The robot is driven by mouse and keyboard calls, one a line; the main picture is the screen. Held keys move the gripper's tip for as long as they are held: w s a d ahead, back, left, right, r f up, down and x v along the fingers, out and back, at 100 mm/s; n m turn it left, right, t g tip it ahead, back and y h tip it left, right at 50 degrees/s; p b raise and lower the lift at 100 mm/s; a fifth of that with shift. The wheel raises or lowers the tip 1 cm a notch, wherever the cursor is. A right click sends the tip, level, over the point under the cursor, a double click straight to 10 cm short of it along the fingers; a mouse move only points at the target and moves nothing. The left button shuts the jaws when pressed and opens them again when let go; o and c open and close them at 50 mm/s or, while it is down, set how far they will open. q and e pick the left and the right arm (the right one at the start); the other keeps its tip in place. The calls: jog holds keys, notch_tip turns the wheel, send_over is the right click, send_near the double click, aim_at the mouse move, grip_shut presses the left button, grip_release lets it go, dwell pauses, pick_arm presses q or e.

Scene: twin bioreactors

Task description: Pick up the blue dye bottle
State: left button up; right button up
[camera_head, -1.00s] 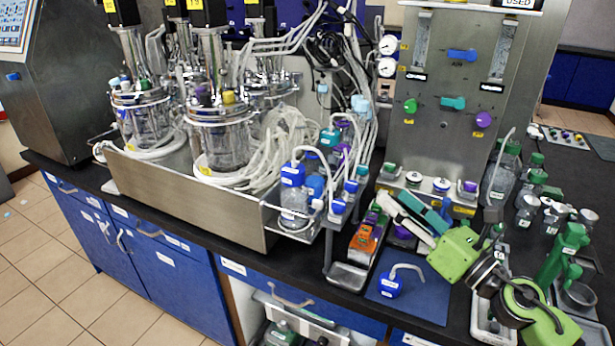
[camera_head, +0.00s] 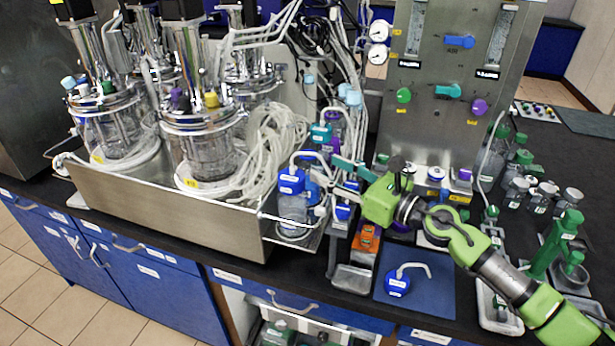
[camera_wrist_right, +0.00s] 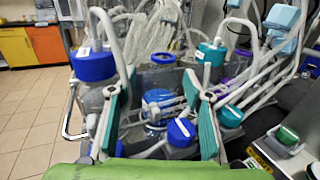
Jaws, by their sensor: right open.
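A clear bottle with a bright blue cap and a bent white tube (camera_head: 292,207) stands at the front of the holder at the steel tray's right end. It also shows at the left of the right wrist view (camera_wrist_right: 95,66). Behind it is a clear vessel with blue inside (camera_wrist_right: 163,100); I cannot tell for certain which is the dye bottle. My right gripper (camera_head: 345,180) is open, its teal fingers pointing at the bottle group. In the wrist view, the vessel with blue shows between the fingers (camera_wrist_right: 160,85), apparently beyond them. No grip shows. My left gripper is out of view.
A teal-capped bottle (camera_head: 321,132), several smaller blue caps and white tubing crowd the holder. A blue cap with a bent tube (camera_head: 398,284) lies on a blue mat (camera_head: 428,299). An orange box (camera_head: 366,243) stands beside the holder. The steel gas panel (camera_head: 455,120) rises behind.

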aim_at(314, 159)
jog(key=shift+w+a, duration=0.4)
jog(key=shift+a, duration=0.05)
jog(key=x, duration=0.2)
jog(key=p+x, duration=0.1)
jog(key=x, duration=0.1)
jog(key=shift+w+d+r, duration=0.1)
jog(key=shift+w+r, duration=0.15)
jog(key=shift+w+a+f, duration=0.1)
jog(key=shift+w+a, duration=0.1)
jog(key=shift+a, duration=0.05)
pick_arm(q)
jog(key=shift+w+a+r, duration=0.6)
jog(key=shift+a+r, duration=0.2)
pick_arm(e)
jog(key=shift+d, duration=0.1)
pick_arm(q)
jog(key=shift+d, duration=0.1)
pick_arm(e)
grip_shut()
